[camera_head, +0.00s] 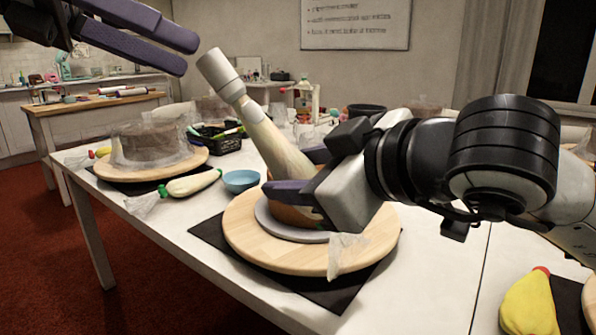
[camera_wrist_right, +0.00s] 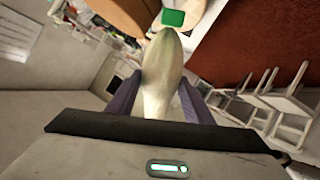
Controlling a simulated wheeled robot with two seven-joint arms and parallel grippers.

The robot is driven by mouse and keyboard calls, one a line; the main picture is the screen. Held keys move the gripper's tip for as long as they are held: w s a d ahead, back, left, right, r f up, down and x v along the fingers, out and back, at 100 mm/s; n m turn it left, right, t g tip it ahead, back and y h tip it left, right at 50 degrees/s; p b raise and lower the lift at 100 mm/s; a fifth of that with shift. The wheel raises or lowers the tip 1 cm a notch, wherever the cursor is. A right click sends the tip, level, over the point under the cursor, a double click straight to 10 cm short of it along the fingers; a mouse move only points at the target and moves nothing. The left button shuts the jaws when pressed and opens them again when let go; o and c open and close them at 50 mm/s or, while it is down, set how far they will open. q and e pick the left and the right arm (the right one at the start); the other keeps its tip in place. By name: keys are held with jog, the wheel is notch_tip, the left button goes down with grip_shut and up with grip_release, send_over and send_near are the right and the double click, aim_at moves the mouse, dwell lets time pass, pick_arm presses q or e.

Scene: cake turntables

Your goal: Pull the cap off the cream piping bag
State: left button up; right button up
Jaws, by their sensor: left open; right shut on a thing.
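The cream piping bag (camera_head: 278,146) is a pale, tapering bag, held tilted with its narrow end up and to the left. A whitish cylindrical cap (camera_head: 218,72) sits on that upper end. My right gripper (camera_head: 300,172) is shut around the bag's wider lower part, above the turntable. The bag also shows between the right fingers in the right wrist view (camera_wrist_right: 163,85); a green block (camera_wrist_right: 173,18) appears at its far end there. My left gripper (camera_head: 190,54) is open and empty at upper left, its fingertips just left of the cap, apparently apart from it.
A round wooden turntable (camera_head: 245,240) with a grey disc and a partly hidden brown cake stands below my right gripper on a dark mat. Another bag (camera_head: 192,183), a blue bowl (camera_head: 241,180), a black basket (camera_head: 222,143) and a wrapped cake (camera_head: 150,143) lie around. A yellow bag (camera_head: 528,305) is at lower right.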

aim_at(201, 58)
pick_arm(q)
jog(key=shift+x, duration=2.25)
jog(key=c, duration=0.9)
jog(key=shift+w+a+r, duration=0.1)
jog(key=shift+a+r, duration=0.45)
jog(key=shift+r, duration=0.25)
jog(key=shift+s+a+r, duration=0.1)
jog(key=shift+a+r, duration=0.4)
jog(key=shift+r, duration=0.3)
jog(key=shift+w+a+r, duration=0.1)
jog(key=shift+a+r, duration=0.45)
jog(key=shift+r, duration=0.3)
jog(key=shift+c, duration=0.2)
